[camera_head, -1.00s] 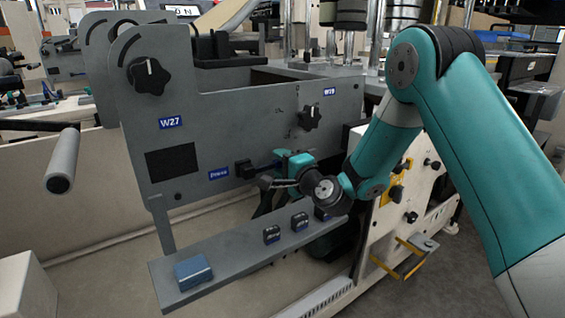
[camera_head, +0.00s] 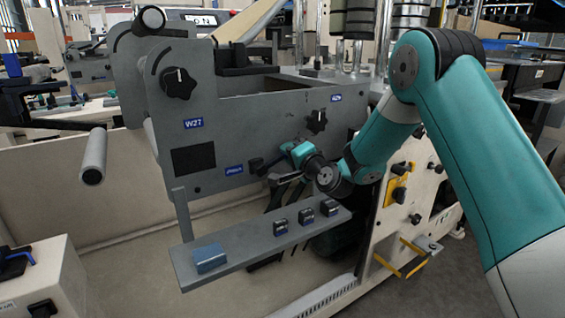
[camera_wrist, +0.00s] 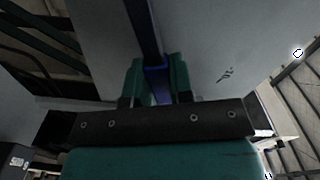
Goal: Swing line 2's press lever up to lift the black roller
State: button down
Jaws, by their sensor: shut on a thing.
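The press lever (camera_head: 270,162) is a blue bar on a black hub, to the right of the blue press label (camera_head: 234,169) on the grey side plate (camera_head: 262,115). It points right and slightly up in the head view. My gripper (camera_head: 285,153) is shut on the lever. In the wrist view, the blue lever (camera_wrist: 150,45) runs down between the two teal fingers of my gripper (camera_wrist: 157,78). A dark cylinder end (camera_head: 150,18) shows at the top left of the plate; I cannot tell whether it is the black roller.
A pale roller (camera_head: 93,157) juts out at left. A yellow bracket (camera_head: 405,262) is at lower right.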

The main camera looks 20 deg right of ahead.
jog(key=shift+a+r+n, duration=0.5)
jog(key=shift+r+n, duration=0.25)
jog(key=shift+n, duration=0.35)
jog(key=a+r+n, duration=0.1)
jog(key=n, duration=0.1)
jog(key=a+r+n+b, duration=0.1)
jog(key=n, duration=0.1)
jog(key=shift+s+r, duration=0.35)
jog(key=n, duration=0.1)
jog(key=a+n, duration=0.1)
jog(key=a+r+n+b, duration=0.1)
jog(key=shift+s+a+n, duration=0.1)
jog(key=shift+s+n, duration=0.2)
jog(key=shift+n, duration=0.1)
jog(key=shift+s+a+r+n+b, duration=0.2)
jog(key=shift+a+n+b, duration=0.15)
jog(key=shift+a+n, duration=0.35)
jog(key=shift+s+a+r+n+b, duration=0.15)
jog(key=shift+a+n+b, duration=0.2)
jog(key=shift+n, duration=0.55)
jog(key=shift+w, duration=0.1)
jog(key=c, duration=1)
grip_release()
jog(key=shift+a, duration=0.1)
